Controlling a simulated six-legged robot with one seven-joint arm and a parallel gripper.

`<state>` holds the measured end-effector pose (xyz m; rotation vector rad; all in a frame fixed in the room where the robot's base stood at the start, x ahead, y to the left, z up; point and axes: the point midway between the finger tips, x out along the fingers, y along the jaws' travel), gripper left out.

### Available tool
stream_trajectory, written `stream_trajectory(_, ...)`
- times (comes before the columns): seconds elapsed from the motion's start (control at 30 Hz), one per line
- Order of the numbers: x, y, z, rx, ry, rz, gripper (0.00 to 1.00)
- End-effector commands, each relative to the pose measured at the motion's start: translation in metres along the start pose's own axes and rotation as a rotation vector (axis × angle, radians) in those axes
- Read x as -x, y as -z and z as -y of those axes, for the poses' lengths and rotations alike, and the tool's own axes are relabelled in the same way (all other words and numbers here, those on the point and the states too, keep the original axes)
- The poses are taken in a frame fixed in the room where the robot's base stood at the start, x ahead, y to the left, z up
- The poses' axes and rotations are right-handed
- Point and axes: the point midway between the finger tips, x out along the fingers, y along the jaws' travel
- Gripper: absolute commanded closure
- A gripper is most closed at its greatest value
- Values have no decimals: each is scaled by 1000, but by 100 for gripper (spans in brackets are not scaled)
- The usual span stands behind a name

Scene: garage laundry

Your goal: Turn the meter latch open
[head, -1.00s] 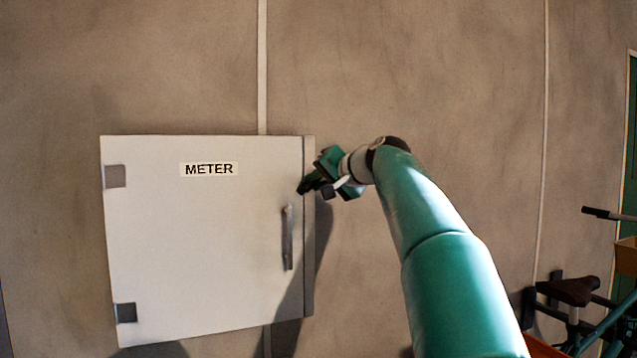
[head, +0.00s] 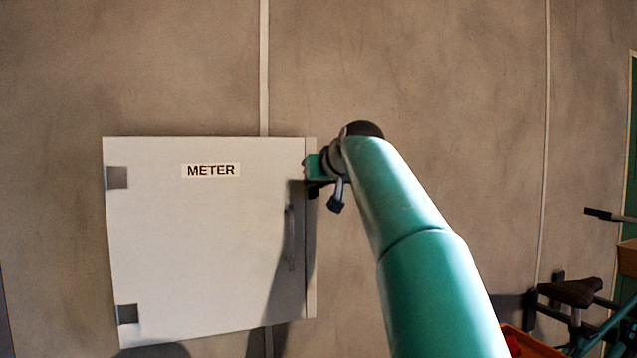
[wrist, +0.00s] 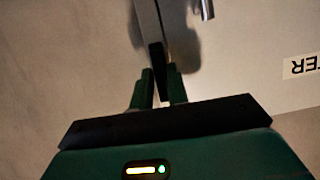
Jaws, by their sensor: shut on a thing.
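The white meter box (head: 200,255) is on the wall, with a METER label (head: 211,170) on its door. The grey latch handle (head: 289,240) stands upright near the door's right edge; its end also shows in the wrist view (wrist: 206,9), apart from my fingers. My gripper (head: 311,172) is at the box's upper right edge, above and right of the handle. In the wrist view my gripper (wrist: 158,78) has its green fingers close together around the box's edge strip (wrist: 148,20). The exact contact is dark and partly hidden; my wrist hides it in the head view.
Two hinge plates (head: 116,178) are on the door's left side. A bicycle (head: 572,293) and an orange crate (head: 528,345) stand at the lower right. The wall (head: 440,90) above and right of the box is clear.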

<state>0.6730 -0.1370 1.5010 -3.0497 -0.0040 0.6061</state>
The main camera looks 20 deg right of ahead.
Motion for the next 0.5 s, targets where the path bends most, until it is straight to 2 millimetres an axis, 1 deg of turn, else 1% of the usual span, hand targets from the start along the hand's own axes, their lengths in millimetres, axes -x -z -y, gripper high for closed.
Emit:
stream_trajectory(0.2,0,-2,0,40,-16,5,100)
stream_trajectory(0.5,0,-2,0,45,-18,6,100)
